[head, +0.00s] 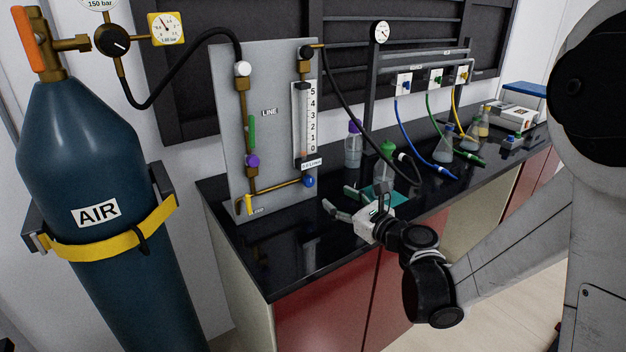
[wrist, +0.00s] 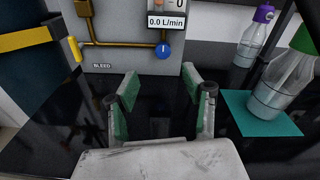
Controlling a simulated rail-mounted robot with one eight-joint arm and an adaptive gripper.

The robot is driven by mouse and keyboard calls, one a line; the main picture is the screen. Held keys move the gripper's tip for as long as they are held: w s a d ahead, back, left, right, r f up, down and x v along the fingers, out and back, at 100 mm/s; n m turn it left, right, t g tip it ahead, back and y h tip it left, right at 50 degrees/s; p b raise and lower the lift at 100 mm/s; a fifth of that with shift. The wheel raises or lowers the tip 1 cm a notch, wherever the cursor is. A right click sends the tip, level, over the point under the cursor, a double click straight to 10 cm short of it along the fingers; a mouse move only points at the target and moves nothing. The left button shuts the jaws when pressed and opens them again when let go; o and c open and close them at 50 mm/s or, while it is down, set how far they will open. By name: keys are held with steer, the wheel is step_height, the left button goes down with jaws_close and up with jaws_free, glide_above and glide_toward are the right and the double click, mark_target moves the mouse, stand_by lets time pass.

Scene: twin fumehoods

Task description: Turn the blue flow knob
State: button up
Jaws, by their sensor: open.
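The blue flow knob (head: 309,181) sits at the lower right of the grey line panel (head: 275,110), at the end of a brass pipe and under the flow tube (head: 303,120). In the wrist view the knob (wrist: 163,50) is ahead of my gripper (wrist: 158,84), a little above the fingertips, roughly centred between them. A white mark shows on the knob. The label above it reads 0.0 L/min. My gripper (head: 338,206) is open and empty, over the black bench in front of the panel, apart from the knob.
A green-capped bottle (head: 384,168) stands on a teal mat (wrist: 237,103) right of my gripper, with a purple-capped bottle (head: 353,145) behind. A black hose (head: 350,110) hangs near. The bench's front left is clear.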

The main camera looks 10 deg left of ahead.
mark_target(311, 181)
steer(key=f+m, duration=0.1)
steer(key=w+f+m, duration=0.1)
steer(key=shift+w+a+m+t, duration=0.2)
steer(key=shift+a+m+t, duration=0.1)
steer(key=shift+t, duration=0.1)
steer(key=x, duration=1.3)
steer(key=shift+w+a+r, duration=0.1)
steer(key=shift+w+a, duration=0.05)
steer(key=shift+a, duration=0.15)
jaws_close()
